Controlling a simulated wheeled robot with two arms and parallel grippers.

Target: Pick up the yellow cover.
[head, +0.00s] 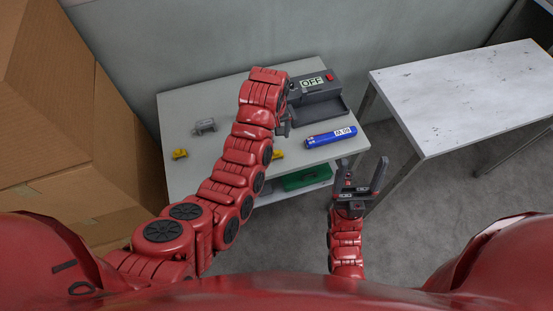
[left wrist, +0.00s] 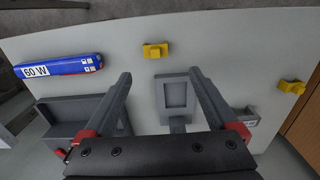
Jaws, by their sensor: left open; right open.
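Two small yellow pieces lie on the grey table. One yellow piece (left wrist: 155,50) is beyond my left fingertips in the left wrist view; in the head view this yellow piece (head: 278,154) is partly hidden by my left arm. The other yellow piece (head: 180,153) is at the table's left side, and it also shows at the right of the left wrist view (left wrist: 291,87). I cannot tell which is the cover. My left gripper (left wrist: 160,74) is open and empty, above a grey housing (left wrist: 175,97). My right gripper (head: 362,165) is open and empty, in front of the table.
A blue box (head: 330,137) lies at the table's right, by a dark grey device with an OFF sign (head: 312,83). A small grey part (head: 204,126) lies at the left. A green box (head: 306,177) is on the lower shelf. Cardboard boxes (head: 65,110) stand left; a bare white table (head: 455,95) stands right.

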